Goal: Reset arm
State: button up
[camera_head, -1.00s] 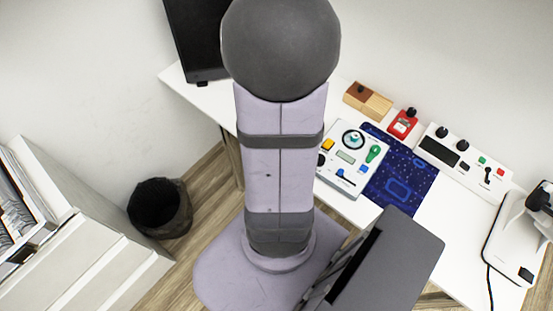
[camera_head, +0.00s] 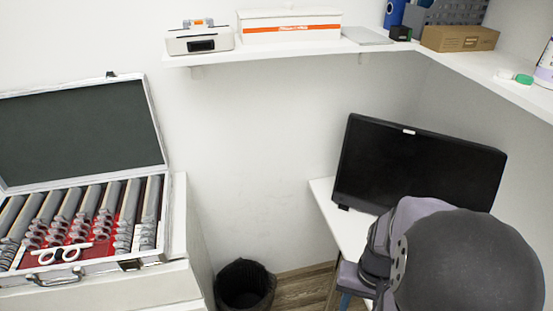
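Part of my own arm (camera_head: 455,260) shows at the lower right, a dark grey rounded joint with lilac-grey housing. It stands in front of the white desk (camera_head: 343,222) and below the black monitor (camera_head: 420,165), covering part of both. My gripper is not visible in the current view, so its fingers and anything in them cannot be seen.
An open case of trial lenses (camera_head: 85,225) sits on a white cabinet (camera_head: 185,235) at the left. A black bin (camera_head: 245,285) stands on the floor. A wall shelf (camera_head: 290,50) holds a white box (camera_head: 290,24), a small device (camera_head: 200,40) and a cardboard box (camera_head: 460,38).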

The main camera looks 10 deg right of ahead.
jog(key=w+a+r+n, duration=0.1)
jog(key=w+a+n, duration=0.1)
jog(key=a, duration=0.3)
jog(key=w+a+r+n, duration=0.1)
jog(key=w+a+n, duration=0.1)
jog(key=a+n, duration=0.2)
jog(key=shift+w+a+r+t+h+p, duration=0.2)
jog(key=shift+a+r+t+h+p, duration=0.15)
jog(key=shift+a, duration=0.75)
